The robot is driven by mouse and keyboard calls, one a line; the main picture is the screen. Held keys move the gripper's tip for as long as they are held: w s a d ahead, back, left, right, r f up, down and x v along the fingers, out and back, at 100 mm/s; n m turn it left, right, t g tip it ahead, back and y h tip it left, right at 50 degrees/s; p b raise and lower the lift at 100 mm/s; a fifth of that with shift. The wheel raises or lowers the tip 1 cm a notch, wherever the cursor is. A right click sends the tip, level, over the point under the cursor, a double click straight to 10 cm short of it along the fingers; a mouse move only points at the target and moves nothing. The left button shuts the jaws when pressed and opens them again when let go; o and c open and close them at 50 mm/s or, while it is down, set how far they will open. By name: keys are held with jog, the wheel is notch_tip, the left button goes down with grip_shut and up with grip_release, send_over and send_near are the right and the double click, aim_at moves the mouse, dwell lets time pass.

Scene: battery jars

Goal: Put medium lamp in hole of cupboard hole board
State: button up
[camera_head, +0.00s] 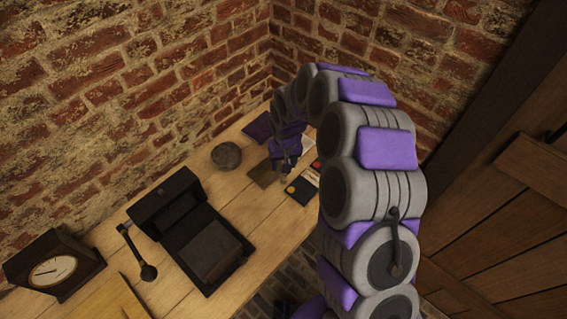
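My gripper (284,174) is over the far end of the wooden table, pointing down, close to a flat grey-brown square piece (262,176). It is small and dark in this view, and I cannot tell whether its fingers are open, shut or holding anything. My grey and purple arm covers the right middle of the view and hides part of the table's far right side. I cannot make out a medium lamp or a cupboard hole board anywhere in the view.
Near my gripper are a small dark item with a yellow spot (298,187) and a round grey object (226,155). A black device (165,198) with a crank (148,271) and a clock (52,270) stand further left. Brick walls (120,80) bound the table; a wooden door (500,210) is at right.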

jog(key=o, duration=1.2)
jog(key=shift+d, duration=0.1)
jog(key=r, duration=0.4)
jog(key=r+p, duration=0.1)
jog(key=r, duration=0.3)
jog(key=s+r+p, duration=0.1)
jog(key=r, duration=0.3)
jog(key=shift+s+d, duration=0.1)
jog(key=shift+d, duration=0.25)
